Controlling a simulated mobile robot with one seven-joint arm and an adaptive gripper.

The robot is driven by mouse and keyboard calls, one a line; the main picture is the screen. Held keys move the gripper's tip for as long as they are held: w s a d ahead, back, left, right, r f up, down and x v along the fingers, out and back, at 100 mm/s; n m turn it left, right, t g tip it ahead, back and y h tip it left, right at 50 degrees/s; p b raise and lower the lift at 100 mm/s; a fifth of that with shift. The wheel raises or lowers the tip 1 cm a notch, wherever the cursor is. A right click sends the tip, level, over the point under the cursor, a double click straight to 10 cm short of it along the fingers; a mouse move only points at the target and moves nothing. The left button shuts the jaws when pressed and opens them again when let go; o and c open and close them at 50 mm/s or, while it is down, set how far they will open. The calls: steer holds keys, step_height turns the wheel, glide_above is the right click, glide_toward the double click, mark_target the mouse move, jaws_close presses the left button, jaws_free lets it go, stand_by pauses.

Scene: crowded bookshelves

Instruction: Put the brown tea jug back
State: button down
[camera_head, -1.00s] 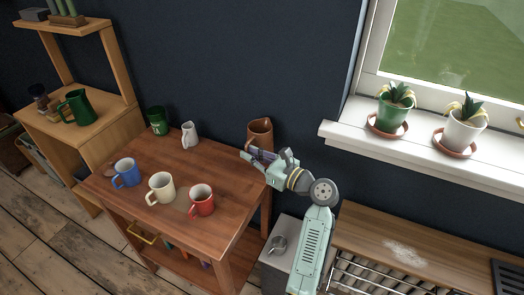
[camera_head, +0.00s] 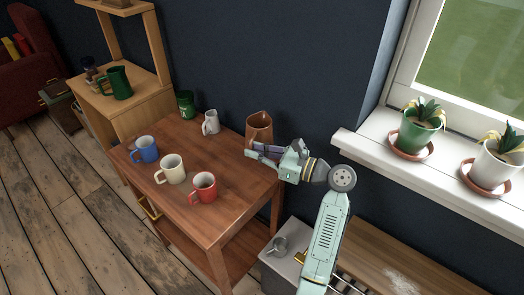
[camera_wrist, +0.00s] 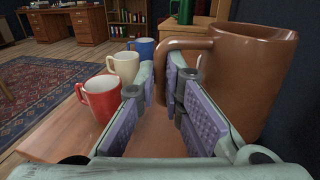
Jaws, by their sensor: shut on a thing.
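The brown tea jug (camera_head: 259,127) is upright at the back right corner of the wooden table (camera_head: 190,225). I cannot tell whether its base touches the tabletop. My gripper (camera_head: 256,150) reaches it from the right and front, with its fingers at the handle side. In the wrist view the jug (camera_wrist: 245,75) fills the right side, and its handle (camera_wrist: 158,75) runs down between the finger pads (camera_wrist: 158,110). My gripper is shut on that handle. The jug's base is hidden behind the right finger.
Red (camera_head: 203,188), cream (camera_head: 171,169) and blue (camera_head: 145,149) mugs line the table's front. A white pitcher (camera_head: 211,123) and green cup (camera_head: 186,104) stand behind. A shelf unit (camera_head: 130,90) holds a green jug (camera_head: 117,83). A windowsill (camera_head: 380,165) with potted plants is right.

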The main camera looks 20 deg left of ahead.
step_height(320, 180, down, 5)
steer(key=shift+f+b, duration=0.15)
steer(key=shift+b, duration=1.05)
steer(key=shift+f+b, duration=0.65)
steer(key=shift+b, duration=0.35)
steer(key=shift+f, duration=0.5)
steer(key=c, duration=1.6)
jaws_free()
steer(key=shift+c, duration=0.2)
steer(key=shift+f, duration=0.15)
